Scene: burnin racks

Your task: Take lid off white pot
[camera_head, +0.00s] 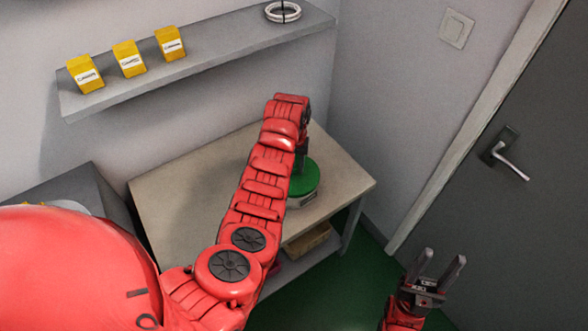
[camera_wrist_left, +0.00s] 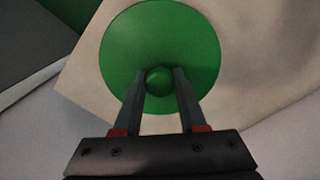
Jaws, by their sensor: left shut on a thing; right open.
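The white pot (camera_head: 301,200) stands on the table toward its right end, largely hidden behind my left arm. Its green lid (camera_head: 305,180) sits on top of it. In the left wrist view the round green lid (camera_wrist_left: 125,45) fills the upper middle, with a round green knob (camera_wrist_left: 158,80) at its centre. My left gripper (camera_wrist_left: 159,76) has its two fingers on either side of the knob and is shut on it. In the head view the left gripper (camera_head: 299,165) is partly hidden by the wrist. My right gripper (camera_head: 440,268) is open and empty, in front of the door.
The table top (camera_head: 180,190) is bare on the left. A brown box (camera_head: 307,243) lies on its lower shelf. A wall shelf (camera_head: 215,62) above holds yellow boxes (camera_head: 128,60) and a round white object (camera_head: 283,12). A grey door (camera_head: 520,100) stands at the right.

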